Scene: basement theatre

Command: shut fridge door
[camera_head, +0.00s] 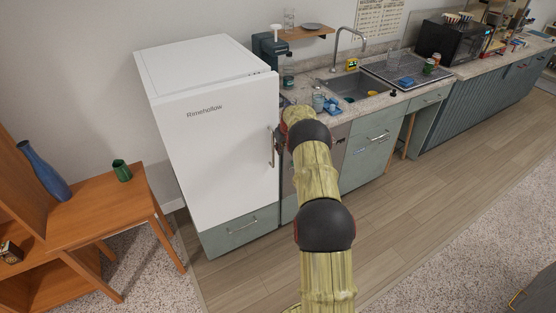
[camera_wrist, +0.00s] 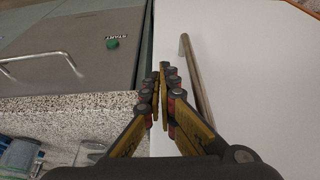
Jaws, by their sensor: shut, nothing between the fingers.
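The white fridge (camera_head: 190,60) stands left of the counter, with its white door (camera_head: 220,150) facing me. The door looks flush or nearly flush with the body; I cannot tell if a small gap is left. Its upright metal handle (camera_head: 272,147) is on the right edge of the door, and it also shows in the wrist view (camera_wrist: 190,62). My gripper (camera_wrist: 163,72) is shut and empty in front of the door's handle edge, just left of the handle in the wrist view. In the head view my arm hides the fingers.
The stone counter (camera_wrist: 70,118) with a sink (camera_head: 358,84) runs right from the fridge. Below it is a grey front with a green START button (camera_wrist: 112,43). A wooden table (camera_head: 100,208) with a green cup (camera_head: 121,171) stands left. The wood floor in front is clear.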

